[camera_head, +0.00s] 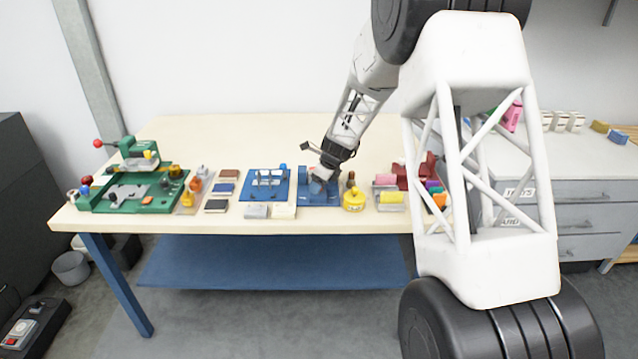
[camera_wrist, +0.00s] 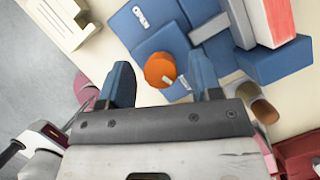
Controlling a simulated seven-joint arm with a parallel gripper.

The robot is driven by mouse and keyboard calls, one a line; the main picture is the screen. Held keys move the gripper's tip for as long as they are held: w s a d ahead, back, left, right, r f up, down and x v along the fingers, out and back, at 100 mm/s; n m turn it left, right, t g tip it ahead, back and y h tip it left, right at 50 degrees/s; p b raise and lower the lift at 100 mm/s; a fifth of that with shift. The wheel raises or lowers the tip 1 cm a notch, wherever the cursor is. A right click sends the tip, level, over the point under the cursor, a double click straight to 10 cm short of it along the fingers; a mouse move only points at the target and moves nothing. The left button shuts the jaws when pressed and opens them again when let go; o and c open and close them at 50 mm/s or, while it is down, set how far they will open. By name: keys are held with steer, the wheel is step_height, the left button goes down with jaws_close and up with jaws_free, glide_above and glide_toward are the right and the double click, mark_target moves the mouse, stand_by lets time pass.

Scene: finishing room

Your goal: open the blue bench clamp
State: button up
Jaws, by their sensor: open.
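The blue bench clamp (camera_head: 306,187) sits on the table, largely covered by my gripper in the head view. In the wrist view the blue clamp (camera_wrist: 150,42) shows a round orange knob (camera_wrist: 159,70), grey metal bars and a block with white and red faces (camera_wrist: 268,22). My gripper (camera_wrist: 160,62) is open and empty. Its two dark blue fingers stand on either side of the orange knob, with visible space on both sides. In the head view my gripper (camera_head: 324,174) points down over the clamp. Whether the fingers touch the clamp cannot be told.
A blue plate with levers (camera_head: 268,197) lies left of the clamp, a yellow round container (camera_head: 354,200) right of it. A green fixture (camera_head: 130,190) stands at the far left. Small blocks line the front edge. The table's back strip is clear.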

steer(key=c, duration=0.9)
